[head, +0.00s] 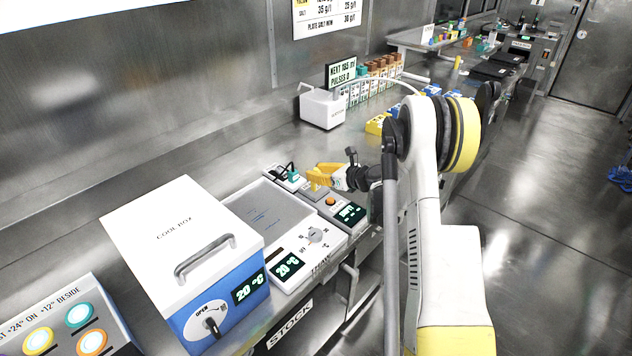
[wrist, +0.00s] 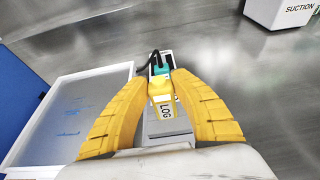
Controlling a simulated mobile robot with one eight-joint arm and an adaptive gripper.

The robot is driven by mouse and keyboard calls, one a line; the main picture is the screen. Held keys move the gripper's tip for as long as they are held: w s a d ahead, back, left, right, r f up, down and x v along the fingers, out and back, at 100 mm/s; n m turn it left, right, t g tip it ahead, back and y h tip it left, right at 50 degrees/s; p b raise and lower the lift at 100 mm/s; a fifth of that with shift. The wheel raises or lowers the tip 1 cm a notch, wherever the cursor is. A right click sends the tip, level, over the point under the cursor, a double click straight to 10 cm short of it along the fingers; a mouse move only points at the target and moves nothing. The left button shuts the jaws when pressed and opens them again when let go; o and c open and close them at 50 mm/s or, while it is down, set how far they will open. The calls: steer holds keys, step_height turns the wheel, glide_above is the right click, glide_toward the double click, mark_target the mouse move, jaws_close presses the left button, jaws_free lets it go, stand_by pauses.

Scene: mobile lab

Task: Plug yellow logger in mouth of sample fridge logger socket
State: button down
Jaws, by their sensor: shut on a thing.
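The yellow logger (wrist: 160,88), with a white label reading LOG, sits between the two yellow fingers of my gripper (wrist: 163,80) in the wrist view. The fingers are shut on it. In the head view my gripper (head: 316,178) is over the bench gear, and the logger cannot be told apart from the yellow fingers. Just beyond the logger is a teal piece (wrist: 160,67) with a black cable, on a pale unit; it also shows in the head view (head: 284,172). I cannot make out the socket's mouth, nor whether the logger touches anything.
A grey-topped tray unit (head: 265,212) with a dial and 20 °C display lies left of my gripper. A blue and white cool box (head: 180,240) stands nearer. A white suction unit (head: 322,108) and several bottles stand farther back. Bare steel bench lies between.

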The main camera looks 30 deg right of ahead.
steer(key=shift+r, duration=0.15)
steer(key=shift+r, duration=0.3)
steer(key=r+p, duration=0.1)
steer(key=r, duration=0.1)
steer(key=r+p, duration=0.1)
steer(key=r, duration=0.1)
steer(key=shift+s+d, duration=0.15)
steer(key=shift+s, duration=0.05)
steer(key=s+d+r+p, duration=0.3)
steer(key=s+d+r, duration=0.3)
steer(key=s, duration=0.3)
steer(key=shift+s, duration=0.15)
steer(key=shift+d, duration=0.1)
steer(key=c, duration=2.1)
jaws_free()
jaws_close()
